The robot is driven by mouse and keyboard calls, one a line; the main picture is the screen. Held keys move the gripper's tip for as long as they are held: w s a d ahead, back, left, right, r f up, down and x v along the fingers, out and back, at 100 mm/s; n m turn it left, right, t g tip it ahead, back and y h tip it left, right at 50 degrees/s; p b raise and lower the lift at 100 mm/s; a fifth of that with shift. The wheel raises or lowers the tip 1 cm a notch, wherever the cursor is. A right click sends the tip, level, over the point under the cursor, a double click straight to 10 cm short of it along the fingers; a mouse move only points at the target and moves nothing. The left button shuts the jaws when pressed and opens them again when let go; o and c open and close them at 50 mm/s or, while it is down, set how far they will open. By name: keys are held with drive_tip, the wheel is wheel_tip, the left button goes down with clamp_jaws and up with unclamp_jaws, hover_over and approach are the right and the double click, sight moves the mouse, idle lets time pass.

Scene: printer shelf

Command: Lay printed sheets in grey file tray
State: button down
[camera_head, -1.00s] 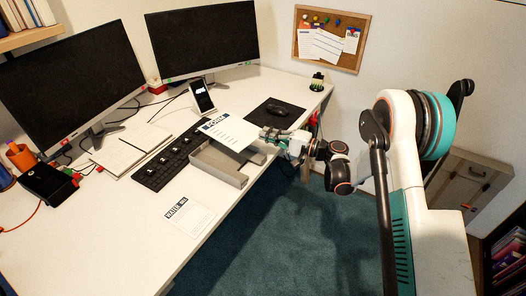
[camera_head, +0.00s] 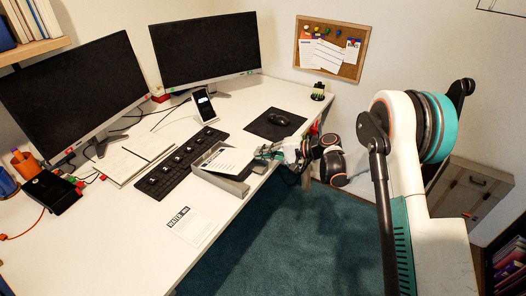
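The grey file tray (camera_head: 236,188) sits on the desk near its front edge, right of the keyboard. A white printed sheet (camera_head: 229,160) lies low over the tray, within its walls; I cannot tell if it rests flat on the bottom. My gripper (camera_head: 262,153) is at the sheet's right edge, over the tray's right side. It is too small to tell whether the fingers still pinch the sheet. A second printed sheet with a dark heading (camera_head: 190,226) lies flat on the desk, in front and left of the tray.
A black keyboard (camera_head: 180,165) lies just left of the tray. A phone on a stand (camera_head: 205,106) and a mouse on a black mat (camera_head: 265,130) are behind. An open notebook (camera_head: 130,158) and two monitors stand further left and back. The front desk is clear around the second sheet.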

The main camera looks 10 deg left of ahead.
drive_tip(key=c, duration=1.7)
unclamp_jaws()
drive_tip(key=shift+v, duration=4)
